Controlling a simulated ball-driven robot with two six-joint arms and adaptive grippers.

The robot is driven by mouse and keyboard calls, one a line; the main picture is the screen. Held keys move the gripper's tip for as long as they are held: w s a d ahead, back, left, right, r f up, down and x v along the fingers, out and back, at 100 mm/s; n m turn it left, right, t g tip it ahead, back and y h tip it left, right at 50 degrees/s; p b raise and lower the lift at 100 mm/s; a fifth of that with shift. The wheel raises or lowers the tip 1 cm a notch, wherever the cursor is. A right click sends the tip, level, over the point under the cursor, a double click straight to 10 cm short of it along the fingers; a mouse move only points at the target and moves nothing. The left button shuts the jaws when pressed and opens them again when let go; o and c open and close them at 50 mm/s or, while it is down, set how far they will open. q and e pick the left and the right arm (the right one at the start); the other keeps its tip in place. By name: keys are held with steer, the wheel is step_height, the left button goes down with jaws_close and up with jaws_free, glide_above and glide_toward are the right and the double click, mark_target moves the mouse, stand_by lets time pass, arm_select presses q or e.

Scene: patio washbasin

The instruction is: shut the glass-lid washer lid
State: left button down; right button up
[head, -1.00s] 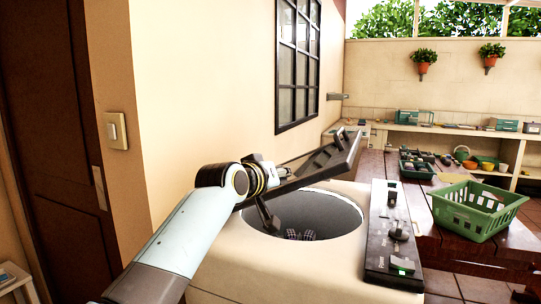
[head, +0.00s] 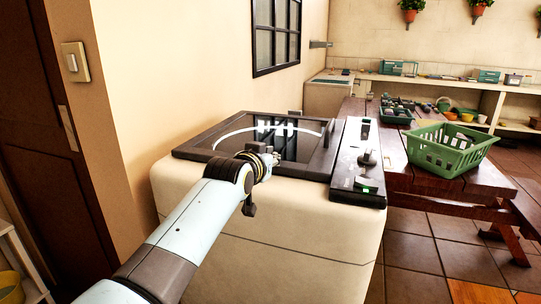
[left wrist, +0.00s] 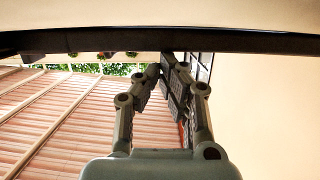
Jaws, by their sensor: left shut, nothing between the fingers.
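The glass-lid washer (head: 270,235) is a cream box standing against the wall. Its lid (head: 222,135), dark-framed with a glass pane, lies flat over the top opening, level with the rim as far as I can tell. The drum is covered. My left gripper (head: 268,157) is at the lid's front edge, shut and empty. In the left wrist view the gripper (left wrist: 165,72) has its fingertips together, just below a dark edge (left wrist: 100,40) that looks like the lid's. Whether they touch is unclear. My right gripper is not in view.
The washer's control panel (head: 358,165) with a knob and green light is right of the lid. A wooden table (head: 400,178) with a green basket (head: 480,155) stands farther right. A wall (head: 180,70) is close behind the washer.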

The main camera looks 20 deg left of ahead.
arm_select(q)
steer(key=shift+s+f, duration=0.1)
steer(key=shift+f, duration=0.25)
